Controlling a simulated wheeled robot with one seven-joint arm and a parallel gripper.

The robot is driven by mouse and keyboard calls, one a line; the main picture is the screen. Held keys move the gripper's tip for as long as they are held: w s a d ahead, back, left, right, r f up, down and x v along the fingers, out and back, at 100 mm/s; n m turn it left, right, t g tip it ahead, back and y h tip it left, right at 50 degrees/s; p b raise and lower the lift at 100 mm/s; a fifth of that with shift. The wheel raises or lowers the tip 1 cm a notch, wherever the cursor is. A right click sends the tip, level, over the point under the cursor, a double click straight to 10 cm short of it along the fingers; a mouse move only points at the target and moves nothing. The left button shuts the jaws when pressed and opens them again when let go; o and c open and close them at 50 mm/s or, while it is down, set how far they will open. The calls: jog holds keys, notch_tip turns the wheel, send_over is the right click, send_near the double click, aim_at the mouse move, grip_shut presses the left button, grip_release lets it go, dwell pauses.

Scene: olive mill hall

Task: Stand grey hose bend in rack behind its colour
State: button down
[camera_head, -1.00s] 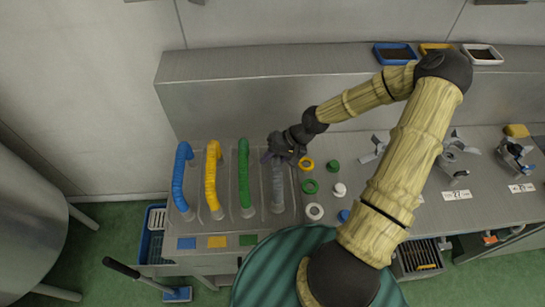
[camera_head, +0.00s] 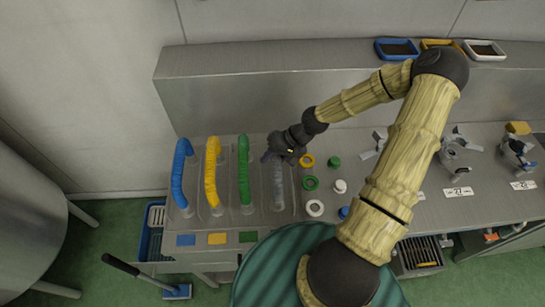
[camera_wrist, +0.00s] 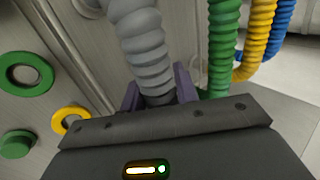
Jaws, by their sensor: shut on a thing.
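The grey hose bend (camera_head: 278,190) is a ribbed, pale grey tube in the rightmost place of the rack (camera_head: 262,190), beside the green hose bend (camera_head: 244,175). My gripper (camera_head: 274,156) is at its far end and covers that end. In the wrist view the two jaws of my gripper (camera_wrist: 159,90) are shut around the dark end of the grey hose (camera_wrist: 148,45). Blue (camera_head: 187,241), yellow (camera_head: 217,239) and green (camera_head: 248,238) colour plates lie at the front edge. The front of the grey place is partly hidden by a green striped round surface; no grey plate shows.
Blue (camera_head: 180,175) and yellow (camera_head: 211,175) hose bends stand left of the green one. Loose rings and caps, such as a yellow ring (camera_head: 307,160) and a white ring (camera_head: 315,208), lie close on the right. A raised steel ledge (camera_head: 250,90) runs behind.

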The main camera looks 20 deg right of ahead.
dwell(0.3)
jog(key=c, duration=1.3)
grip_release()
jog(key=shift+f, duration=0.1)
jog(key=o, duration=0.3)
jog(key=shift+o, duration=0.2)
jog(key=shift+s, duration=0.15)
jog(key=o, duration=0.5)
jog(key=shift+o, duration=0.2)
notch_tip(320, 180, up, 8)
jog(key=p, duration=0.7)
jog(key=shift+p, duration=0.3)
